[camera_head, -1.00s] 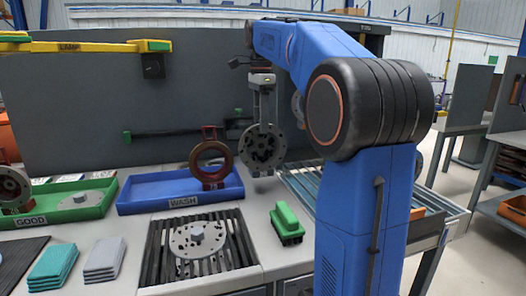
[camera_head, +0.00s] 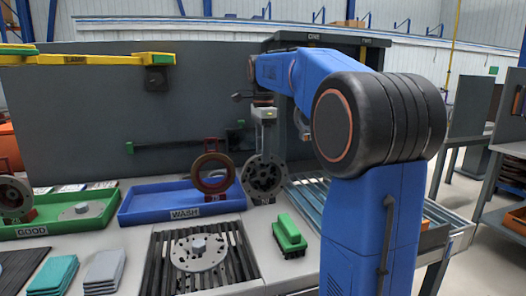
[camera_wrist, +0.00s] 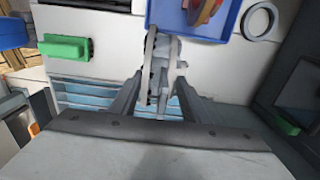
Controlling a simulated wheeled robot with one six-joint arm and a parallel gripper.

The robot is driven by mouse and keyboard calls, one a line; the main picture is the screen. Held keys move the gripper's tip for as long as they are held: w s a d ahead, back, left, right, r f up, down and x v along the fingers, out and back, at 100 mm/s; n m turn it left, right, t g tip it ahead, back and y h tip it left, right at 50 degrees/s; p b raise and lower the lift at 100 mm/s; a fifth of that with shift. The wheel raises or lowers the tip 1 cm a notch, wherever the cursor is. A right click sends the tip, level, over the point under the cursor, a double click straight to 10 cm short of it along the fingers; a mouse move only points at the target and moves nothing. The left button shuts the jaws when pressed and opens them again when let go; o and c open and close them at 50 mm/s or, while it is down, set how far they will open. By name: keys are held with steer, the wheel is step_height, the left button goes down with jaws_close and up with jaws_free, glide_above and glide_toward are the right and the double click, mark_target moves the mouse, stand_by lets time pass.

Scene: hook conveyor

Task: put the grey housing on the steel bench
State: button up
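The grey housing (camera_head: 264,175) is a round, flanged metal part with holes in its face. It stands upright under my gripper (camera_head: 264,118), in front of the grey back panel and right of the blue wash tray. In the wrist view the housing (camera_wrist: 161,68) shows edge-on between the two fingers of my gripper (camera_wrist: 160,92), which are closed on it. The pale grey bench (camera_head: 130,240) lies below. I cannot tell whether the housing's underside touches the bench top.
The blue wash tray (camera_head: 140,213) holds a dark red ring part (camera_head: 212,172). A green brush (camera_head: 289,235) and a slatted grate with a disc (camera_head: 200,253) lie in front. A roller rack (camera_head: 310,193) is at the right, a green tray (camera_head: 50,230) at the left.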

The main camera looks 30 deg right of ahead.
steer(key=o, duration=0.4)
steer(key=shift+c, duration=0.2)
steer(key=shift+r, duration=0.1)
step_height(320, 180, up, 12)
stand_by(0.7)
